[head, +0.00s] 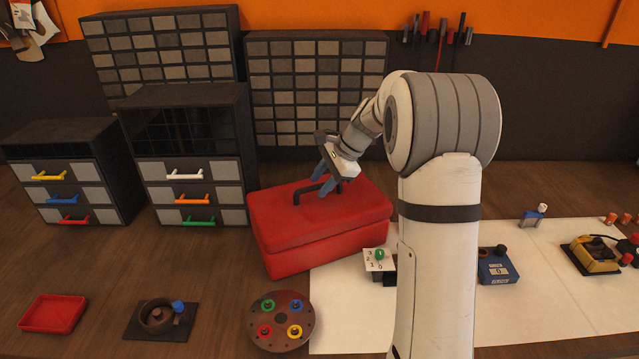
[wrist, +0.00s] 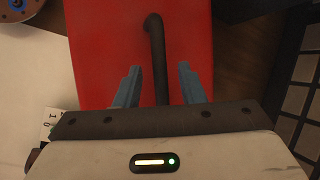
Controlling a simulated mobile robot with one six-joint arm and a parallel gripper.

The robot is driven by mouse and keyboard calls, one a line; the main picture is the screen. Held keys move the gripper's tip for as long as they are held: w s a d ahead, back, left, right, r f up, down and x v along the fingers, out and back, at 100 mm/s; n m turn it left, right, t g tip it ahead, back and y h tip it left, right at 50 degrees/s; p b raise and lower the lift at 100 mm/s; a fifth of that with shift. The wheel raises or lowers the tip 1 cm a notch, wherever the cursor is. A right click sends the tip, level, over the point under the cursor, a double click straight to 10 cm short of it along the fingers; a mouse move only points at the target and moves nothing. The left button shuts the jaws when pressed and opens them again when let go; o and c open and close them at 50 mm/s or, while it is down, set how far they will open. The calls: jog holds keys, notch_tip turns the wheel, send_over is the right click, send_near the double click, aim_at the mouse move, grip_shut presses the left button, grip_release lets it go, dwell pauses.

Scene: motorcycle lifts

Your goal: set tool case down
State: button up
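The red tool case (head: 318,237) appears to rest on the wooden bench, turned at an angle, with its right end over the edge of the white mat. Its black handle (head: 298,192) stands up from the lid. My gripper (head: 326,178) is just above the lid at the handle. In the wrist view, the blue fingers of my gripper (wrist: 159,68) are spread on either side of the handle (wrist: 156,45), with red lid showing in the gaps. The case's underside is hidden.
Drawer cabinets (head: 187,160) stand behind left. A red tray (head: 52,313), a dark fixture (head: 160,318) and a round plate with coloured rings (head: 281,321) lie in front. A number card (head: 378,260) is close to the case's right. My arm hides part of the white mat (head: 540,300).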

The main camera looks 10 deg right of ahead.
jog(key=b+v, duration=0.1)
jog(key=v, duration=1)
jog(key=s+a+f+n+h, duration=0.1)
jog(key=s+n, duration=0.4)
jog(key=s, duration=0.7)
jog(key=s+a+f+n+h, duration=0.1)
jog(key=s+a+n+h, duration=0.2)
jog(key=s, duration=0.9)
jog(key=a+n, duration=0.2)
jog(key=n, duration=0.1)
jog(key=shift+f+h, duration=0.3)
jog(key=shift+o, duration=0.3)
jog(key=s+f+n+t+h, duration=0.1)
jog(key=s+f+n, duration=0.2)
jog(key=s, duration=0.4)
jog(key=shift+f+n, duration=0.4)
jog(key=shift+s+f, duration=0.15)
jog(key=shift+s, duration=0.1)
